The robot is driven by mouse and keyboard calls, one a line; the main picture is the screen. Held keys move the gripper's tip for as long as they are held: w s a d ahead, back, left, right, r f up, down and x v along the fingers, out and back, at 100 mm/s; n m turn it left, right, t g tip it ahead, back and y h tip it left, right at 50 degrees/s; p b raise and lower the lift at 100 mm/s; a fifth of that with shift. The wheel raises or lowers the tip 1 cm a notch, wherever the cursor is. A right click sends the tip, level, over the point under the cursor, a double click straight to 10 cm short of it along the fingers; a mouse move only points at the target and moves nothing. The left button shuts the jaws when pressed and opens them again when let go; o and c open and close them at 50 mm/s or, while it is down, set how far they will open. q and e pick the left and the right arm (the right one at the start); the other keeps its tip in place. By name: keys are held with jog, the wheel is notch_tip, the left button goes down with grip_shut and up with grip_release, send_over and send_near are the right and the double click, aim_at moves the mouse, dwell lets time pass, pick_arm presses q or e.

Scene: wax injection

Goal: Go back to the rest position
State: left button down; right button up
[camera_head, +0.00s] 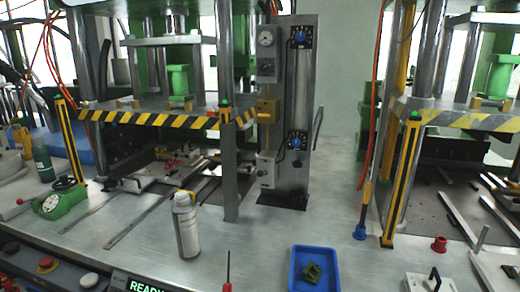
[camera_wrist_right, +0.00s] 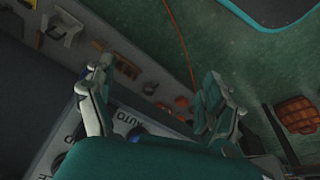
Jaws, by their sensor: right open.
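My right gripper (camera_wrist_right: 157,72) shows in the right wrist view with its two fingers spread apart. Nothing is between the fingers. A grey panel with an AUTO label and dark knobs (camera_wrist_right: 140,130) lies behind and below the fingers; I cannot tell how far away it is. Neither gripper shows in the head view, and my left gripper is in neither view.
Presses with striped guards (camera_head: 160,121) stand left and right. A button panel (camera_head: 50,268) runs along the front left.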

jog(key=s+d+f+g, duration=0.1)
jog(key=s+f, duration=0.8)
jog(key=f, duration=0.5)
jog(key=s+d+f, duration=0.2)
jog(key=s+f, duration=0.7)
jog(key=f, duration=0.6)
jog(key=shift+s+f+g, duration=0.2)
jog(key=shift+s+g, duration=0.15)
jog(key=shift+g, duration=0.05)
